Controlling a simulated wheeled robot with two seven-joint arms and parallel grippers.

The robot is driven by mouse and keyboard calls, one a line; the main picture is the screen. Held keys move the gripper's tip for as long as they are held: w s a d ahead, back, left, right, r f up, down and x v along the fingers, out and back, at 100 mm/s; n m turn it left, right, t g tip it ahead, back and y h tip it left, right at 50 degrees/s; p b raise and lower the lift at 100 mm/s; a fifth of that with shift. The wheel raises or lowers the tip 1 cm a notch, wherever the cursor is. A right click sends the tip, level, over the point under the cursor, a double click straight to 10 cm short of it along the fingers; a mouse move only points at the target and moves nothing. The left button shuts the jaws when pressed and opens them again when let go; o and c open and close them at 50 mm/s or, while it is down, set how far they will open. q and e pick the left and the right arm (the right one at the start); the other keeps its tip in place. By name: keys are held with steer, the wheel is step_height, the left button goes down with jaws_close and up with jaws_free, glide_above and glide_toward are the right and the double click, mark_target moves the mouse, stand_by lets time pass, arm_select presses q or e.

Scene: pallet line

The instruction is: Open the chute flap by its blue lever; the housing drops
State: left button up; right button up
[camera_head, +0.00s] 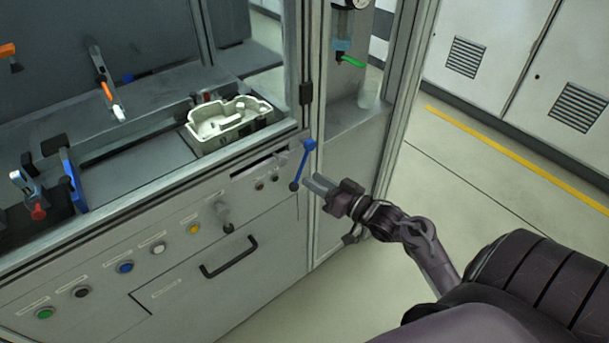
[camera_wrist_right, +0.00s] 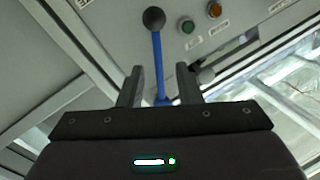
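The blue lever (camera_head: 303,163) is on the front of the grey station, near its right corner post. It hangs slightly tilted, with a blue pivot at the top and a dark ball at its lower end. My right gripper (camera_head: 320,186) is just right of the lever. In the right wrist view, its fingers are apart and the lever (camera_wrist_right: 157,58) shows between them, not clamped. The white housing (camera_head: 228,122) sits in a recess on the station top. I cannot make out the chute flap itself. My left gripper is not in view.
A dark slot (camera_head: 259,165) is in the front panel, left of the lever. A row of coloured buttons (camera_head: 125,267) and a black drawer handle (camera_head: 229,257) are lower left. An upright post (camera_head: 311,100) stands above the lever. The floor at right is clear.

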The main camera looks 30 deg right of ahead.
steer(key=shift+x, duration=2.15)
steer(key=shift+f, duration=0.1)
jaws_close()
